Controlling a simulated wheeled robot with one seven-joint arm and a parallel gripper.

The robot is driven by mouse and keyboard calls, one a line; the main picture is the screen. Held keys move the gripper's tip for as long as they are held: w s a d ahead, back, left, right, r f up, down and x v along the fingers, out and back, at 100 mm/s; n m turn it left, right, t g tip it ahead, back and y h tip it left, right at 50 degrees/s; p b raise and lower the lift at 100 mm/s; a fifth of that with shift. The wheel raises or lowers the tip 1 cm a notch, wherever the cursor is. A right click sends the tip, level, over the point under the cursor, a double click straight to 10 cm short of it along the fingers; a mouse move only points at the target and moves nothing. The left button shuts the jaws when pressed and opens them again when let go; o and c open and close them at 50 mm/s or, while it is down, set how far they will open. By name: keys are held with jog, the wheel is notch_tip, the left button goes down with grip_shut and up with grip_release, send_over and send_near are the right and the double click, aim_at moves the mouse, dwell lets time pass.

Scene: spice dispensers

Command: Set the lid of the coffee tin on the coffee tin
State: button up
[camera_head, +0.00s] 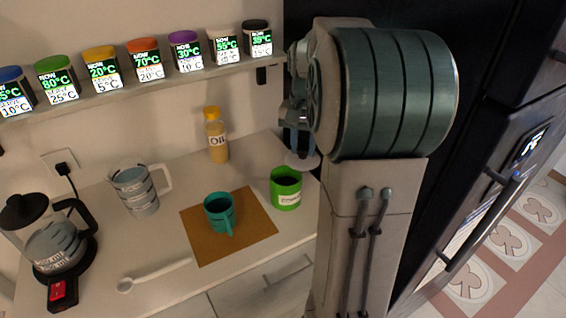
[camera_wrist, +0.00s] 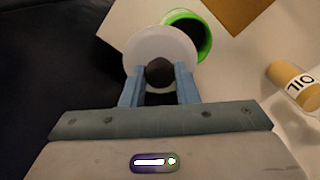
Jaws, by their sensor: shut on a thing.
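The coffee tin (camera_head: 287,190) is bright green, upright and open at the top, at the right of the counter. In the wrist view the tin (camera_wrist: 204,32) shows its green rim and dark inside, partly behind the lid. The lid (camera_wrist: 160,43) is a pale round disc with a dark knob. My gripper (camera_wrist: 158,78) is shut on the knob. In the head view the lid (camera_head: 302,162) hangs under my gripper (camera_head: 298,143), at the tin's upper right; my arm partly hides this area. The lid overlaps part of the tin's opening in the wrist view and appears apart from it.
A teal mug (camera_head: 219,214) stands on a brown mat (camera_head: 255,233) left of the tin. An oil bottle (camera_head: 217,140) stands behind, near the wall. A jug (camera_head: 135,192), a kettle (camera_head: 55,245) and a spoon (camera_head: 150,275) are farther left. A dark fridge stands right of the counter.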

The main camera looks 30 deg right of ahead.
aim_at(286, 162)
jog(key=w+a+f, duration=0.2)
jog(key=w+a, duration=0.1)
jog(key=shift+w+f, duration=0.15)
jog(key=shift+f, duration=0.25)
jog(key=shift+f+p, duration=0.35)
jog(key=shift+f, duration=1.55)
jog(key=shift+d+f, duration=0.1)
jog(key=shift+f, duration=0.1)
jog(key=o, duration=1)
jog(key=shift+c, duration=0.2)
jog(key=shift+r, duration=0.1)
